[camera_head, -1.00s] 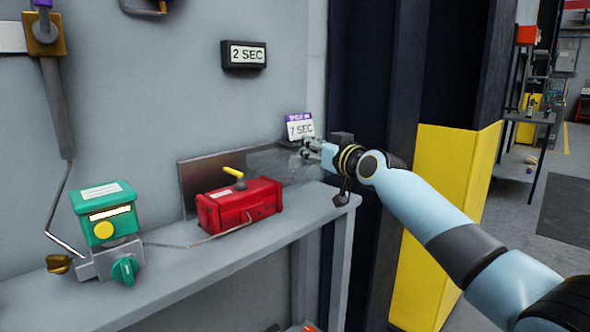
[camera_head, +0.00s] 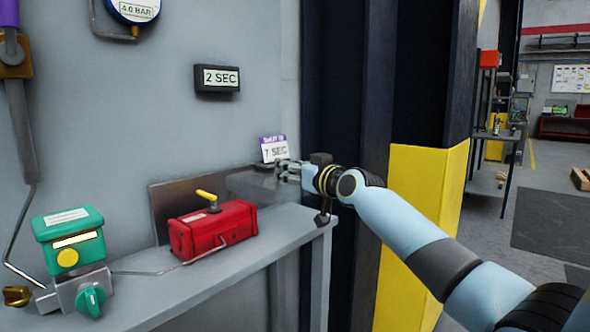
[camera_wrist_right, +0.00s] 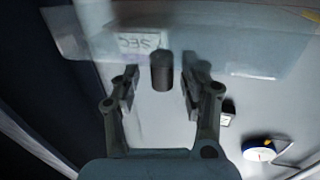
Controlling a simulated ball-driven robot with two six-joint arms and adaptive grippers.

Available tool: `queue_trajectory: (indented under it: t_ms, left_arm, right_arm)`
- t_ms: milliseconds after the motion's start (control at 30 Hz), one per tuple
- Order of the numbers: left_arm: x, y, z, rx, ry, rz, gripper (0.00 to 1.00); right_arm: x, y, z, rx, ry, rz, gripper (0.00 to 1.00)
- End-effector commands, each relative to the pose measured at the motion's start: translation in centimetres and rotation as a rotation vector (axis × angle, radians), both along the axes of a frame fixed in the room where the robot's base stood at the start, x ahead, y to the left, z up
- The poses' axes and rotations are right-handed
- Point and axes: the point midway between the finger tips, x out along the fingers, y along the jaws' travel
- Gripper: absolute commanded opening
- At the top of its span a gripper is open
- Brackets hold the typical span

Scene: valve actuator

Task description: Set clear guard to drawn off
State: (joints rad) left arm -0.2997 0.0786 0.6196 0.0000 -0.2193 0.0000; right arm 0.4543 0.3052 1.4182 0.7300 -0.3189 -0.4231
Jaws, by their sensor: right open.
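The clear guard (camera_head: 255,184) is a see-through panel on the grey shelf, against the wall and behind the right end of a red actuator box (camera_head: 212,228). In the right wrist view the clear guard (camera_wrist_right: 215,45) crosses the top, and a dark cylindrical knob (camera_wrist_right: 162,72) stands between my fingers. My right gripper (camera_head: 285,170) is at the guard's right end, and its fingers (camera_wrist_right: 158,90) are open on either side of the knob without visible contact. Whether the knob is fixed to the guard is hard to tell. My left gripper is out of view.
A "7 SEC" card (camera_head: 274,149) stands just behind my right gripper. A green unit (camera_head: 70,238) with a knob stands at the shelf's left. A yellow and black column (camera_head: 425,200) stands right of the shelf.

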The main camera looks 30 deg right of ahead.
Motion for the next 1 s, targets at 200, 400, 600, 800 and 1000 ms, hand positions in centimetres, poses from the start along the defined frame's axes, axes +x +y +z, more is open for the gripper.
queue_trajectory:
  t_ms: [200, 400, 600, 800, 1000]
  left_arm:
    - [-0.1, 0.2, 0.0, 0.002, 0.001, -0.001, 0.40]
    - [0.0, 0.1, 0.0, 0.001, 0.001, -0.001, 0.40]
    - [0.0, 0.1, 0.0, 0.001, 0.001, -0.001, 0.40]
    - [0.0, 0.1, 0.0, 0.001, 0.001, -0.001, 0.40]
    - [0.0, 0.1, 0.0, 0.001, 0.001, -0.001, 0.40]
  right_arm:
    - [-1.9, -0.2, 0.0, -0.004, 0.000, 0.000, 0.43]
    - [-6.4, -0.6, -0.1, -0.006, 0.001, 0.000, 0.43]
    - [-10.3, -1.0, -0.1, -0.006, 0.003, -0.001, 0.43]
    - [-11.9, -1.2, -0.1, -0.003, 0.003, -0.002, 0.43]
    - [-12.0, -1.1, 0.0, 0.000, 0.002, -0.002, 0.43]
